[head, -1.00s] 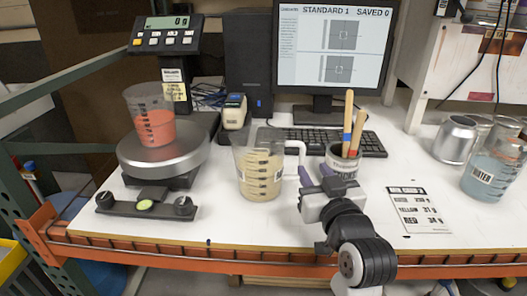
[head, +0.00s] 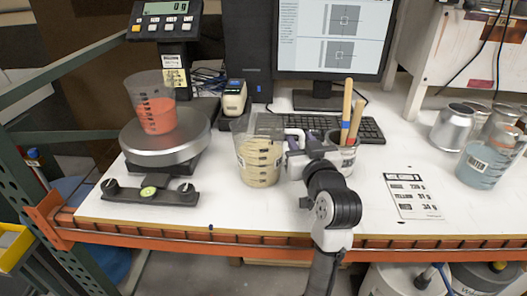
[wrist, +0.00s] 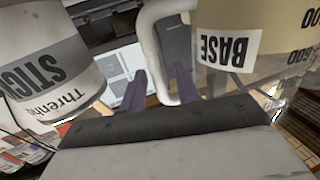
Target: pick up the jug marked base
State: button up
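The jug marked base (head: 260,165) is a clear jug of cream liquid standing upright on the white bench, its handle on the right side. In the wrist view its BASE label (wrist: 230,48) is upside down and its white handle (wrist: 151,50) shows near the middle. My gripper (head: 297,141) is at the handle's side of the jug. In the wrist view the purple fingers of my gripper (wrist: 160,84) are apart, with the handle in the space between them. Whether they touch the handle cannot be told.
A stir-stick pot (head: 347,158) stands close right of my gripper; its label (wrist: 48,70) shows in the wrist view. A scale (head: 165,152) with a jug of red (head: 158,116) is left. The keyboard (head: 345,130) and monitor (head: 330,42) are behind. A card (head: 412,196) lies right.

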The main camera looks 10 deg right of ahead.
grip_shut()
jog(key=shift+r, duration=0.1)
dwell(1.1)
